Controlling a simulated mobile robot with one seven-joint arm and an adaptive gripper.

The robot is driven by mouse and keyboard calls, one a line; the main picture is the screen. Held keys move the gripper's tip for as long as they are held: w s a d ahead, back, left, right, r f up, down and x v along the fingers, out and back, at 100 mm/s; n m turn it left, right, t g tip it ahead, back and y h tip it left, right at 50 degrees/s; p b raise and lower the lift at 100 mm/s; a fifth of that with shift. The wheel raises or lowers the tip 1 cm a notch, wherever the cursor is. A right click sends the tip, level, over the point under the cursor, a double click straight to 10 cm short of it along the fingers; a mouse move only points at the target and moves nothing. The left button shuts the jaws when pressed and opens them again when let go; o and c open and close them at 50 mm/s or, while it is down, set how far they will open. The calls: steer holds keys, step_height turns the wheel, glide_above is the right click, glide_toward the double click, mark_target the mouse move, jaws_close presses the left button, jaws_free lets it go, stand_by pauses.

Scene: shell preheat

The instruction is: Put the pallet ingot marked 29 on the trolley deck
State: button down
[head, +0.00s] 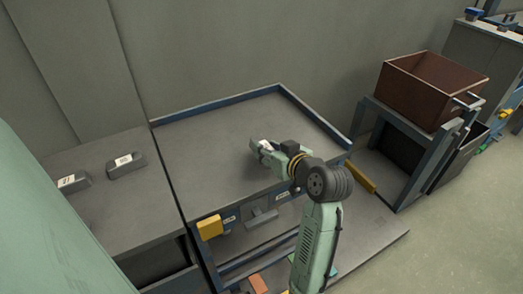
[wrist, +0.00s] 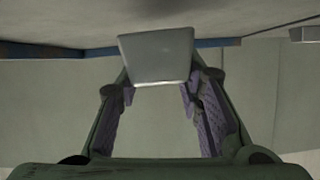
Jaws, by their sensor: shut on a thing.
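My gripper (head: 262,151) is over the blue-rimmed trolley deck (head: 205,130), near the middle right of it. In the wrist view my gripper (wrist: 158,82) is shut on a grey ingot (wrist: 155,55), whose flat end face shows between the purple-padded fingers. No number can be read on the held ingot. In the head view it is mostly hidden by the gripper. It is close to the deck; I cannot tell whether it touches.
Two dark ingots with white labels, one at the left (head: 73,182) and one right of it (head: 126,164), lie on a grey surface (head: 130,215) left of the trolley. A brown bin (head: 425,95) stands on a frame at the right. The rest of the deck is bare.

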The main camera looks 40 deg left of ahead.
steer(key=shift+a, duration=1.05)
steer(key=shift+a+f+p, duration=0.1)
steer(key=shift+f+p, duration=0.35)
steer(key=shift+f, duration=1.35)
steer(key=shift+f, duration=0.1)
steer(key=c, duration=1.1)
jaws_free()
